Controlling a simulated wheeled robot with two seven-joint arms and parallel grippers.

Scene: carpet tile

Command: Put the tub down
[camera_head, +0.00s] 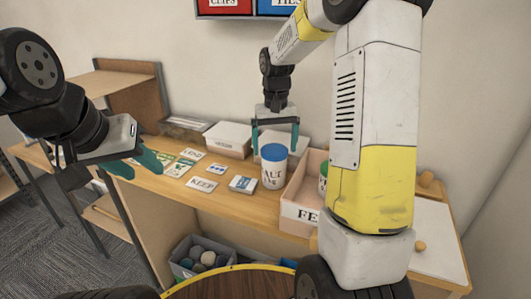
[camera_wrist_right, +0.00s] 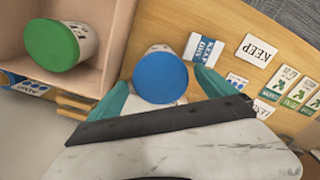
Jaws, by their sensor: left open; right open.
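A white tub with a blue lid (camera_head: 273,172) stands upright on the wooden desk, just left of an open box. Its blue lid (camera_wrist_right: 160,77) fills the middle of the right wrist view. My right gripper (camera_head: 275,150) comes down from above, open. Its teal fingertips (camera_wrist_right: 165,82) lie one on each side of the lid, with a visible gap at least on the right side. My left gripper (camera_head: 135,164) is open and empty over the left part of the desk, away from the tub.
The open box (camera_head: 298,196) holds a green-lidded tub (camera_wrist_right: 52,45). Several cards, one reading KEEP (camera_head: 202,184), lie left of the blue-lidded tub. White boxes (camera_head: 228,138) stand behind. A grey bin (camera_head: 200,258) sits below the desk.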

